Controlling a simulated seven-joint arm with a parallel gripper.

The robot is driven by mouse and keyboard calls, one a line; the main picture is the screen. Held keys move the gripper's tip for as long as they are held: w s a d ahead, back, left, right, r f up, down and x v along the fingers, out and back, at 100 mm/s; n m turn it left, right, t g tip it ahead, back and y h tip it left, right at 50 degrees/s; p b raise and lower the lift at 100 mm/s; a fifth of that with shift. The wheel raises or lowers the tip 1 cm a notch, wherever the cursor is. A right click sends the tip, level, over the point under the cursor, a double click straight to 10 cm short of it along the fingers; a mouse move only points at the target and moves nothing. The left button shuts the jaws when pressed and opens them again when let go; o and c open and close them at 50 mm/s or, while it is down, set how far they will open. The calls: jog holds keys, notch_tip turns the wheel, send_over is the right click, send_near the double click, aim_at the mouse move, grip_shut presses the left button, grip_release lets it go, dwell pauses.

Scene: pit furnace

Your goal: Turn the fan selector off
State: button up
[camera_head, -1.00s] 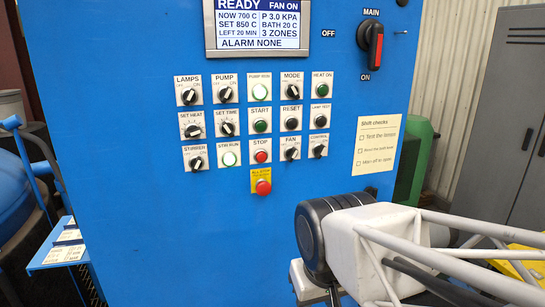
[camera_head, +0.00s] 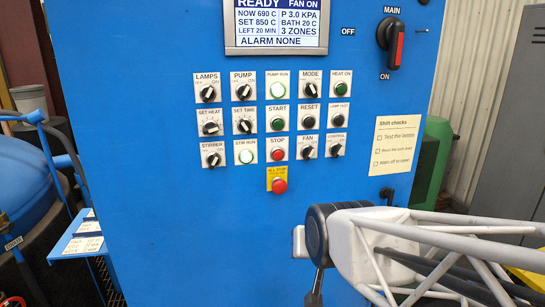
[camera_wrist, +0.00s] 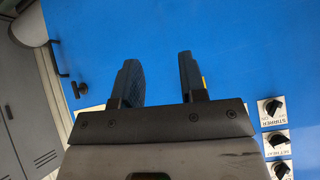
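The fan selector (camera_head: 307,152) is a black knob on a white plate in the bottom row of the blue panel, in the head view. Its fine angle is too small to read surely. The display (camera_head: 276,23) above reads FAN ON. My gripper (camera_wrist: 160,78) shows in the wrist view with its two dark fingers apart and nothing between them, in front of blue panel surface. In the head view my arm's end is below and right of the fan selector, apart from it; the fingers cannot be made out there. The fan selector is not visible in the wrist view.
The red STOP button (camera_head: 277,154) sits just left of the fan selector, the CONTROL selector (camera_head: 337,149) just right. The RESET button (camera_head: 309,122) is above. A red emergency button (camera_head: 280,185) sits lower left. A paper note (camera_head: 396,143) is at right. Blank panel lies below.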

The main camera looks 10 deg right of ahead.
jog(key=w+d+r+m+t+h, duration=0.1)
jog(key=w+r+t, duration=0.1)
jog(key=w+t, duration=0.15)
jog(key=w+d+r+m+t, duration=0.1)
jog(key=w+r+t, duration=0.15)
jog(key=w, duration=0.25)
jog(key=m+t+h, duration=0.4)
jog(key=t, duration=0.3)
send_near(310, 155)
jog(key=shift+w+d+r, duration=0.3)
jog(key=shift+w+r, duration=0.1)
jog(key=shift+w, duration=0.2)
jog(key=shift+w, duration=0.15)
jog(key=shift+x, duration=3.75)
jog(key=shift+a, duration=0.1)
grip_shut()
